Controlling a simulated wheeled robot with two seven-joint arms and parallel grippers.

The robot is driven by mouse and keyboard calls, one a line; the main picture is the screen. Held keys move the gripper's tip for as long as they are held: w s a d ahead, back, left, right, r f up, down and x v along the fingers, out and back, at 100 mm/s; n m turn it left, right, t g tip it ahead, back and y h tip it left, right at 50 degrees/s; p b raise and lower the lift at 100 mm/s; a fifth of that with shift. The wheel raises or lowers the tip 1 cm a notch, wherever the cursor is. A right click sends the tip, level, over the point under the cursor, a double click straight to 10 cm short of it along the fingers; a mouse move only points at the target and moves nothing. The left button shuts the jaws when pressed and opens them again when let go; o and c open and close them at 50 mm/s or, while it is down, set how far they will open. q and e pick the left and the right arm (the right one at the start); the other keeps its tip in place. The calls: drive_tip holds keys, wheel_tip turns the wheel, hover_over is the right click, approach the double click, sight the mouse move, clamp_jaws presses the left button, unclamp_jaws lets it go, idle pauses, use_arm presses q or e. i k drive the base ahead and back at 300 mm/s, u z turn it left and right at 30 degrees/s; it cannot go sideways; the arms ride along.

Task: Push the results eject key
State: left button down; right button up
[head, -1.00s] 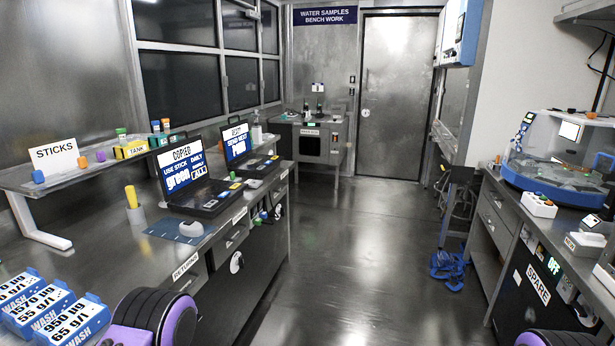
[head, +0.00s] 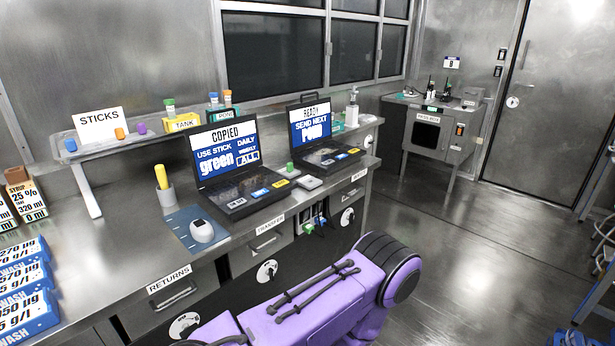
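Two open black laptop-like units stand on the left bench. The nearer unit (head: 227,155) shows "COPIED, USE STICK green, DAILY, WEEKLY, ALL". Its base has a pale key (head: 238,202), a blue key (head: 260,192) and a yellow key (head: 281,183). The farther unit (head: 310,127) shows "READY, SEND NEXT" and has similar small keys (head: 328,162). The key lettering is too small to read, so I cannot tell which one is the results eject key. Neither gripper is in view; only a purple arm link of mine shows at the bottom, in front of the bench.
Blue WASH boxes (head: 30,312) stand at left. A raised shelf (head: 90,149) holds the STICKS sign (head: 99,122). Floor (head: 470,260) is clear at right.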

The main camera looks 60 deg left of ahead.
sight(281, 183)
drive_tip(key=u, duration=0.55)
drive_tip(key=i, duration=1.15)
drive_tip(key=u, duration=1.35)
drive_tip(key=i, duration=0.4)
drive_tip(key=u, duration=0.35)
